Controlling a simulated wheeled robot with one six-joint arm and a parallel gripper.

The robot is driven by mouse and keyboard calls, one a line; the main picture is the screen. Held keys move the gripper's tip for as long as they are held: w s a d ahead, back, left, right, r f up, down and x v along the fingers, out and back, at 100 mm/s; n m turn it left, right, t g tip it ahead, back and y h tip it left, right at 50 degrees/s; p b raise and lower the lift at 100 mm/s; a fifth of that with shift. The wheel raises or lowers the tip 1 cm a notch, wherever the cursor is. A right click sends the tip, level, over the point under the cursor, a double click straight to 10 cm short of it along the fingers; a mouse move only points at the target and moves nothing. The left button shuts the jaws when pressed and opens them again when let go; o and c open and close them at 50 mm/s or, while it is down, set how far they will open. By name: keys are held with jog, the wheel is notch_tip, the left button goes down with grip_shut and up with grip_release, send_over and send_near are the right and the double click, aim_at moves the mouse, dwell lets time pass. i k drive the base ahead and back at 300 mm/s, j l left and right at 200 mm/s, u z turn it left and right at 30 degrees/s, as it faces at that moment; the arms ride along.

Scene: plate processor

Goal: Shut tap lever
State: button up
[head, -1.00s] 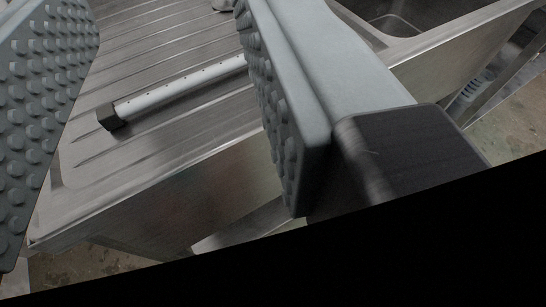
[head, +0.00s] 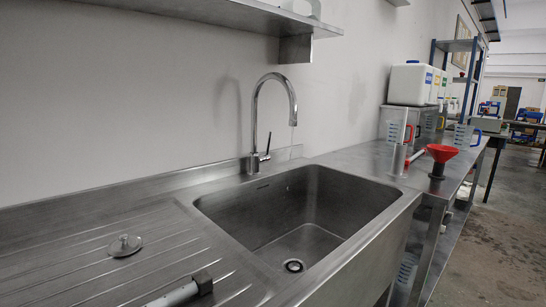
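The tap (head: 255,112) is a chrome gooseneck at the back edge of the sink, near the wall. Its spout curves over to the right above the basin. The tap lever (head: 267,146) is a thin stick at the right side of the tap's base, pointing up and slightly right. I cannot tell whether water runs from the spout. The steel sink basin (head: 300,215) looks empty, with a drain at its bottom. My gripper is not in view, and nothing touches the lever.
The drainboard at left holds a round metal lid or plug (head: 125,245) and a grey bar with a black end (head: 187,291). A shelf (head: 222,14) hangs above.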

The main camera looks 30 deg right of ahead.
aim_at(268, 156)
jog(key=i+l, duration=0.1)
jog(key=l, duration=0.5)
jog(key=i+l, duration=0.15)
jog(key=l, duration=0.4)
jog(key=i+l, duration=0.1)
jog(key=l, duration=0.5)
jog(key=i+l+u, duration=0.1)
jog(key=l, duration=0.45)
jog(key=i+j+z, duration=0.1)
jog(key=i+j, duration=0.1)
